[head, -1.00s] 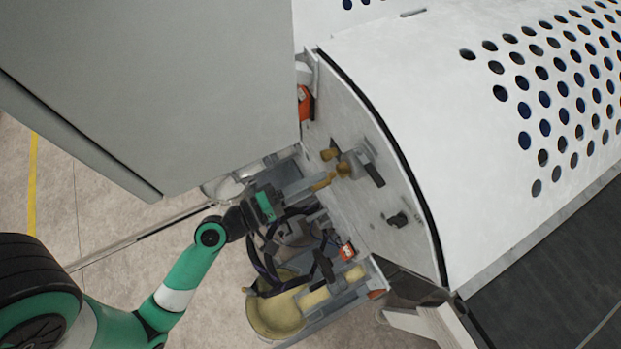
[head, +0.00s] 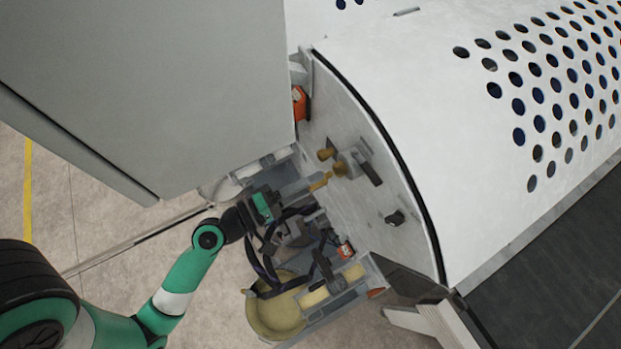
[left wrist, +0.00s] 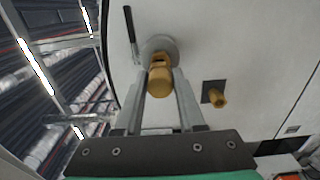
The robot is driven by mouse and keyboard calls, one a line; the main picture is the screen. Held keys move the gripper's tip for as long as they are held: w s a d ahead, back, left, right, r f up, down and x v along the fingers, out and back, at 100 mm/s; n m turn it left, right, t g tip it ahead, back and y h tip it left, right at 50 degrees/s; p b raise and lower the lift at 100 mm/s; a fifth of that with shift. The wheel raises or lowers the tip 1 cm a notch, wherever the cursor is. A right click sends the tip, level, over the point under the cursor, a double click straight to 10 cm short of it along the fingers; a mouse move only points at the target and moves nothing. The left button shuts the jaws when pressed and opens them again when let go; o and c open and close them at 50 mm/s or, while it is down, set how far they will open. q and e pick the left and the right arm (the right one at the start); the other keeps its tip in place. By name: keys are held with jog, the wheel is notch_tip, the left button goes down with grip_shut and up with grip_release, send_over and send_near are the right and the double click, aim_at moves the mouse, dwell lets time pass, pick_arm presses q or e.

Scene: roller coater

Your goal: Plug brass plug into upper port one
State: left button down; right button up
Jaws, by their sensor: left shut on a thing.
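The brass plug (head: 319,182) is between the fingertips of my left gripper (head: 313,185), which is shut on it. The plug points at a brass port (head: 340,168) on a grey valve fitting on the white curved end panel. In the left wrist view the plug (left wrist: 159,83) lies between the two grey fingers (left wrist: 160,95), in front of the round grey fitting (left wrist: 158,45). The plug hides much of that port, and I cannot tell whether they touch. Another brass port (head: 325,154) stands beside the fitting; a brass stub (left wrist: 217,97) shows at right in the wrist view.
A black lever (left wrist: 130,30) stands beside the fitting. A dark knob (head: 396,218) juts from the panel lower right. A large grey cover (head: 150,90) overhangs at upper left. Cables and a yellowish round vessel (head: 272,315) lie beneath my left gripper.

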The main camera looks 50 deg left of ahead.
pick_arm(q)
jog(key=shift+w+d+p, duration=0.2)
jog(key=shift+w+p, duration=0.35)
jog(key=shift+w, duration=0.8)
jog(key=shift+c, duration=2.1)
grip_release()
